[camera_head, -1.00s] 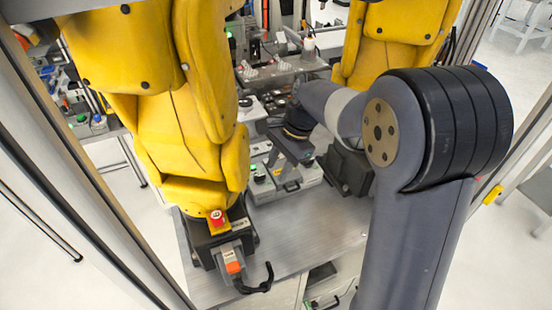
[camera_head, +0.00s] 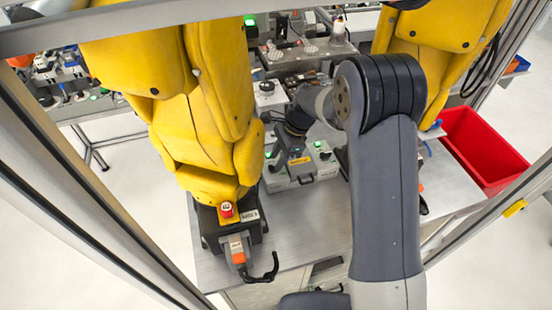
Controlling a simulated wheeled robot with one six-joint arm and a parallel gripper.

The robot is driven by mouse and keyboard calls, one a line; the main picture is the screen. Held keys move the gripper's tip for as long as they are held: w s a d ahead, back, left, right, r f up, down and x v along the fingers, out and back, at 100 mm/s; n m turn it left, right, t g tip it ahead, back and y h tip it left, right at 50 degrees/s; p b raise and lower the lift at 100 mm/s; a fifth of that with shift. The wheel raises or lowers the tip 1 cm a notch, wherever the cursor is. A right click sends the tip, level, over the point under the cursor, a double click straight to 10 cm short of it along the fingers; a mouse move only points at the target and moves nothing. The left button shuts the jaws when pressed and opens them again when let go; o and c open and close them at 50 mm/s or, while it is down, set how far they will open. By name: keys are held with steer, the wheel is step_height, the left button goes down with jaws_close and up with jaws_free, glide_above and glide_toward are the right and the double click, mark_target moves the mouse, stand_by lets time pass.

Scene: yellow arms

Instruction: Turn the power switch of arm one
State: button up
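The left yellow robot arm (camera_head: 205,130) stands on a black base (camera_head: 215,228) on the metal table. A red knob on a yellow plate (camera_head: 227,209) sits on the base's front, and a small label is to its right. I cannot tell for sure that this knob is the power switch. A grey connector with an orange part (camera_head: 237,255) and a black cable is below it. My gripper (camera_head: 277,168) is at the end of my grey arm, right of and behind the base, over the grey control box. It is apart from the knob. Its fingertips are too small to read.
A grey control box (camera_head: 305,180) with green buttons stands right of the base. A second yellow arm (camera_head: 440,45) stands at the back right, with a red crate (camera_head: 482,150) beside the table. Bare metal table (camera_head: 310,225) lies in front. Frame posts run along both sides.

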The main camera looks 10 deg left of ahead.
steer(key=shift+x, duration=1.1)
jaws_close()
